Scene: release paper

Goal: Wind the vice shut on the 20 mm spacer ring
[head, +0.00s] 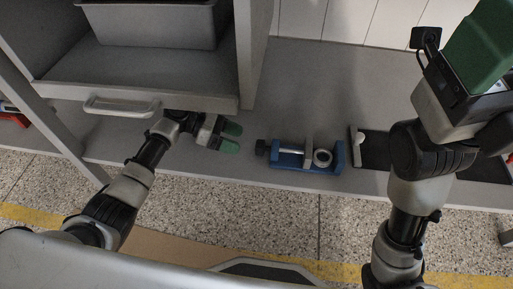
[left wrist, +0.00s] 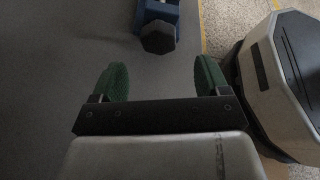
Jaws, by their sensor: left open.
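The blue vice (head: 292,166) lies on the grey bench near its front edge. Its dark knob (head: 261,147) is at the left end of a pale screw, and also shows in the left wrist view (left wrist: 158,37). The spacer ring (head: 323,158) is a pale ring between the grey sliding jaw (head: 308,150) and the vice's right end; I cannot tell whether both sides touch it. My left gripper (head: 231,137) is open and empty, left of the knob and apart from it. My right gripper (head: 480,45) is raised at the upper right; its jaw state is unclear.
A grey bin (head: 155,25) stands in a shelf unit with a handle (head: 122,106) at the left. A dark mat (head: 378,150) lies right of the vice, with an upright plate (head: 354,147) at its left. The bench (head: 320,90) behind the vice is clear.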

